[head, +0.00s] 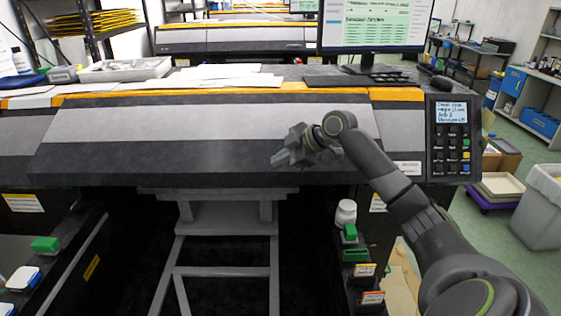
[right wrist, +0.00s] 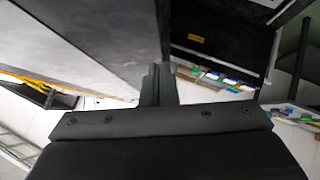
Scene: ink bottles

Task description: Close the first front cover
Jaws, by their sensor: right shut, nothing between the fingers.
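The front cover (head: 150,130) is the long light-grey and dark panel across the front of the printer. It lies down along the machine front, below the orange edge strip, and looks closed. My right gripper (head: 282,160) is shut and empty in front of the cover's right half. In the right wrist view the shut fingers (right wrist: 158,85) are beside the grey cover surface (right wrist: 95,40); I cannot tell whether they touch it. My left gripper is not in view.
A control panel (head: 451,138) with a lit screen is at the printer's right end. A white-capped bottle (head: 346,212) and coloured cartridges (head: 366,270) stand below on the right. A grey metal stand (head: 226,218) is below the cover. A monitor (head: 375,25) and a tray (head: 125,69) are on top.

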